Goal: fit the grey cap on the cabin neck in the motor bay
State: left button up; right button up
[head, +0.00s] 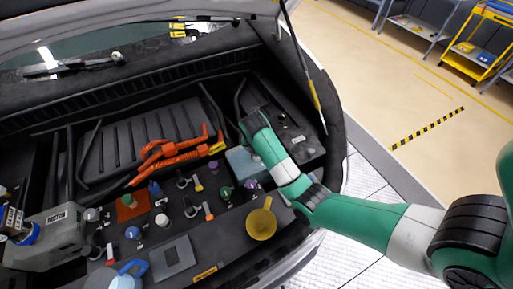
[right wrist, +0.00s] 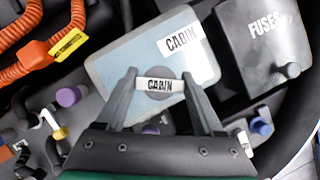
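The cabin reservoir is a pale blue, translucent tank (head: 240,162) in the right part of the motor bay, partly covered by my right arm. In the right wrist view the tank (right wrist: 115,52) has a white CABIN label (right wrist: 182,40). My right gripper (right wrist: 160,84) is shut on the round grey cap (right wrist: 164,74), whose white strip reads CABIN. The cap is over the tank's top. It hides the neck, so I cannot tell whether it touches or is seated. In the head view my right arm hides its gripper. My left gripper is not in view.
A dark FUSES box (right wrist: 265,45) stands right of the tank. Orange cables (head: 172,158) run to the left. Purple (head: 251,183) and green (head: 225,193) caps and a yellow funnel-like cup (head: 261,224) are in front. A grey box (head: 52,238) stands at far left.

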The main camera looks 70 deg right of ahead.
jog(key=c, duration=0.6)
jog(key=shift+c, duration=0.2)
jog(key=shift+f, duration=0.1)
jog(key=shift+m+g+p, duration=0.3)
jog(key=shift+m+p, duration=0.15)
jog(key=shift+m, duration=0.15)
jog(key=shift+f+m+g+p, duration=0.1)
jog(key=shift+m+g+p, duration=0.25)
jog(key=shift+m, duration=0.65)
